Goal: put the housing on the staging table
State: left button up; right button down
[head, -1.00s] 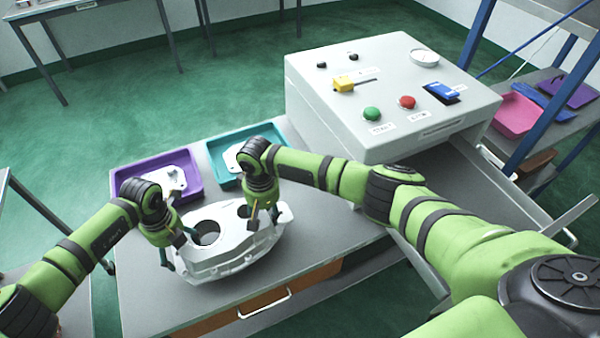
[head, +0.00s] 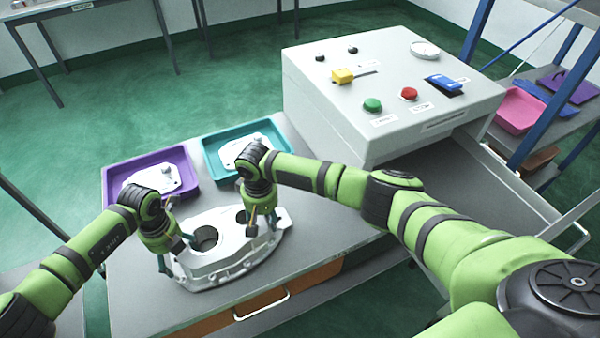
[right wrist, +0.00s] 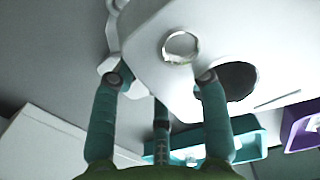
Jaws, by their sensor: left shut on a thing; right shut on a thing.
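The housing (head: 222,262) is a pale grey casting with a large round opening and a smaller one. It is over the grey worktop (head: 150,295), near its front edge; I cannot tell whether its underside touches. My left gripper (head: 177,255) is shut on its left end. My right gripper (head: 263,222) is shut on its right end. In the right wrist view, the housing (right wrist: 185,85) shows between and beyond the right fingers (right wrist: 162,78), with a bright ring and a dark opening. I cannot tell which table is the staging table.
A purple tray (head: 108,190) and a teal tray (head: 215,172), each with a pale part, stand behind the housing. A large control box (head: 330,105) with buttons stands right. A blue-framed shelf (head: 480,35) is far right. Worktop right of the housing is clear.

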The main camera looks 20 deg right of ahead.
pick_arm(q)
jog(key=shift+a+f, duration=0.3)
jog(key=shift+f, duration=0.1)
pick_arm(e)
jog(key=shift+d+f, duration=0.3)
jog(key=shift+f, duration=0.1)
pick_arm(q)
jog(key=o, duration=1.6)
jog(key=shift+r, duration=0.15)
jog(key=shift+c, duration=0.2)
pick_arm(e)
jog(key=c, duration=0.6)
grip_release()
jog(key=shift+r, duration=0.1)
jog(key=shift+c, duration=0.2)
pick_arm(q)
jog(key=shift+d, duration=0.1)
pick_arm(e)
jog(key=shift+a+r, duration=0.1)
pick_arm(q)
jog(key=shift+d+r, duration=0.1)
jog(key=shift+r, duration=0.05)
pick_arm(e)
jog(key=shift+s+a, duration=0.1)
jog(key=shift+r, duration=0.2)
pick_arm(q)
notch_tip(320, 180, up, 12)
pick_arm(e)
notch_tip(320, 180, up, 12)
jog(key=shift+f, duration=0.15)
